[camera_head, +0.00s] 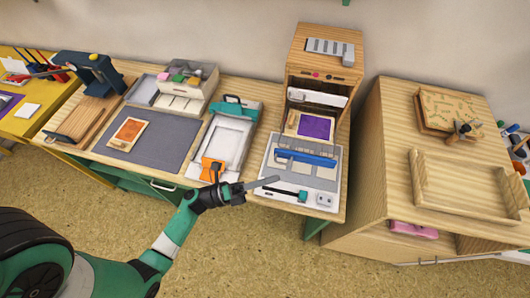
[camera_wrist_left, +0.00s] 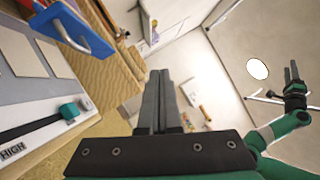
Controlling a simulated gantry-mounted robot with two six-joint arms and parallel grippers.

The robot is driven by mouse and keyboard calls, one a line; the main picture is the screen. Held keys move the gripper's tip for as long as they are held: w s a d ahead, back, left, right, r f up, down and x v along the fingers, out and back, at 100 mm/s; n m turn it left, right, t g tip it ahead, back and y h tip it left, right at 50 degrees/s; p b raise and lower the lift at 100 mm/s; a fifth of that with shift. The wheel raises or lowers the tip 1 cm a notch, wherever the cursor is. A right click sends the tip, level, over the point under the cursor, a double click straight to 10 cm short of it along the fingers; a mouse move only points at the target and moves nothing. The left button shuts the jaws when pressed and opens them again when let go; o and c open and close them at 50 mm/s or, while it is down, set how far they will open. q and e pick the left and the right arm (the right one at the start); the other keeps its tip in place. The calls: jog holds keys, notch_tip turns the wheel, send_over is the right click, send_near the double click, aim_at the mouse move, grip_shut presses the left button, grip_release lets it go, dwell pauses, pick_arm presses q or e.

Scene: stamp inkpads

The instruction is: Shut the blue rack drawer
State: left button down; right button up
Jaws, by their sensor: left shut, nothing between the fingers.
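The blue rack drawer shows as a long blue front (camera_head: 306,157) in the head view, standing out from the wooden rack (camera_head: 325,50). A purple sheet (camera_head: 315,127) lies behind this front. In the left wrist view the blue front (camera_wrist_left: 72,28) with a metal handle is at the upper left. My left gripper (camera_head: 276,180) is shut and empty, in front of the drawer and low to its left, over the white panel's near edge. Its fingers (camera_wrist_left: 160,80) point ahead in the wrist view. My right gripper (camera_wrist_left: 291,72) shows small at the right there; its finger gap is unclear.
A white panel (camera_head: 265,172) with a slider lies below the drawer front. A wooden cabinet with an empty tray (camera_head: 470,205) is at the right. Floor is open in front.

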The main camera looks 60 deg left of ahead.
pick_arm(q)
jog(key=s+a+f+n+y, duration=0.1)
jog(key=s+f+n+y, duration=0.6)
jog(key=s+f, duration=0.2)
jog(key=w+a+r, duration=0.2)
jog(key=w, duration=1.1)
jog(key=shift+w+a+r+b, duration=0.2)
jog(key=shift+a+b, duration=0.15)
jog(key=shift+a, duration=0.05)
